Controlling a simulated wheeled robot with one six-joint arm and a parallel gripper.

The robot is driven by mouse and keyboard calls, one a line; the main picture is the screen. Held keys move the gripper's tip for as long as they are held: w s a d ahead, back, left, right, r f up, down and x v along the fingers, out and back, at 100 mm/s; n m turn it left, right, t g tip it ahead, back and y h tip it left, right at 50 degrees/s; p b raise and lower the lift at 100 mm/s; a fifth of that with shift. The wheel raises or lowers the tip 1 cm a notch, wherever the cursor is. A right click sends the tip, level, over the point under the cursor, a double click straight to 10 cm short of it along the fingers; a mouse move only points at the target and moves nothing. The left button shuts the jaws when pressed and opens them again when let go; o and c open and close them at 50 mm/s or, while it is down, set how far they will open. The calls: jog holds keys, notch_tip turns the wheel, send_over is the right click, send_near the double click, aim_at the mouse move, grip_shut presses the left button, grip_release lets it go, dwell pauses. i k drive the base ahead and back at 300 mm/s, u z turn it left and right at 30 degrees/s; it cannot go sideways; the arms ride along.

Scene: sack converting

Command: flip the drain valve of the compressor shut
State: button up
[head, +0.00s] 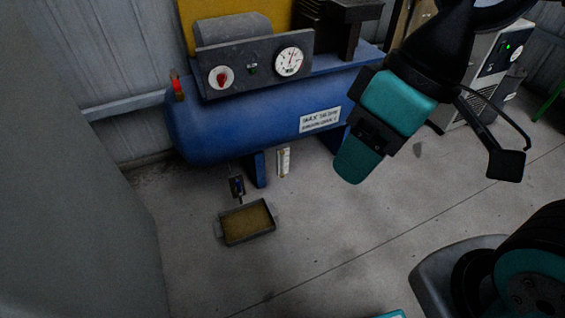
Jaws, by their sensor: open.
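The compressor is a long blue tank (240,125) against the wall, with a grey panel on top. Its drain valve (238,187) hangs under the tank, left of a blue leg. The valve is small and dark with a bluish part. I cannot make out how its lever is turned. A shallow metal tray (273,229) with brownish contents stands on the floor just below the valve. My gripper (357,165) is at the right, in front of the tank's right end, well apart from the valve. It is open; nothing shows in it.
The panel carries a red knob (221,77) and a round gauge (289,62). A red-topped fitting (177,86) stands at the tank's left end. A white tag (284,162) hangs below the tank. A grey cabinet (490,75) is behind at right. Floor before the tray is clear.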

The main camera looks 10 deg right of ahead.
aim_at(238, 182)
jog(key=u, duration=1.05)
jog(key=i, duration=0.35)
jog(key=z, duration=0.7)
